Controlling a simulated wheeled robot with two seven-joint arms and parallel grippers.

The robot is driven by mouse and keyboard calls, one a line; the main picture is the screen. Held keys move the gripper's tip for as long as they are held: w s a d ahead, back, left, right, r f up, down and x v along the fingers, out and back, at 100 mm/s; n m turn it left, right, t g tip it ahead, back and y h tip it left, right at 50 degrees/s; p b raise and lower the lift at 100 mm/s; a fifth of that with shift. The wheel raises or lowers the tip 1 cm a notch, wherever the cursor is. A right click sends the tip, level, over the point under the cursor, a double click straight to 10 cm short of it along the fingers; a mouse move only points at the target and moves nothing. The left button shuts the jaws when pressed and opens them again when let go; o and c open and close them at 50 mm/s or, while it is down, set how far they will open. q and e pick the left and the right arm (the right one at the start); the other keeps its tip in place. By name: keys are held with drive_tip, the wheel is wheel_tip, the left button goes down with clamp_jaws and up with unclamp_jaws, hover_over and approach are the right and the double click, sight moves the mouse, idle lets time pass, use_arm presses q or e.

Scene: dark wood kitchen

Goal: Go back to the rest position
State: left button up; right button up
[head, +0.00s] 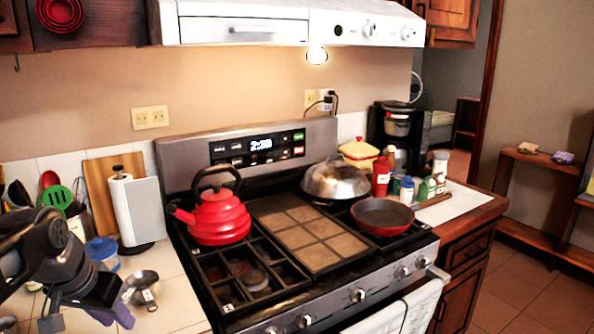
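My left gripper (82,305) is at the lower left, above the tiled counter left of the stove. Its dark fingers look spread apart, and I see nothing held between them. A small metal cup (142,286) is on the counter just to the right of it. A purple-blue piece shows under the fingers, and I cannot tell what it is. My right gripper is not in view.
The stove (290,290) carries a red kettle (218,219), a domed metal lid (334,180) and a red pan (383,216). A paper towel roll (136,207), a blue-lidded container (102,252) and utensils crowd the left counter. Floor shows at right.

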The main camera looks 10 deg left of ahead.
use_arm(q)
drive_tip(key=w+d+f+h, duration=0.1)
drive_tip(key=w+d+f, duration=0.25)
drive_tip(key=f, duration=0.45)
drive_tip(key=w+d+f+h, duration=0.15)
drive_tip(key=d+f, duration=0.25)
drive_tip(key=f, duration=0.4)
drive_tip(key=s+d+f+g, duration=0.2)
drive_tip(key=d+f, duration=0.8)
drive_tip(key=f, duration=0.5)
drive_tip(key=s+d+f+h, duration=0.1)
drive_tip(key=s+d+f, duration=0.5)
drive_tip(key=s+f, duration=0.2)
drive_tip(key=s+d+f+n+g, duration=0.1)
drive_tip(key=s+d+f, duration=0.5)
drive_tip(key=s, duration=0.5)
wheel_tip(320, 180, down, 3)
drive_tip(key=shift+r+n+g+h, duration=0.2)
drive_tip(key=shift+n+g+h, duration=0.1)
drive_tip(key=shift+h, duration=0.05)
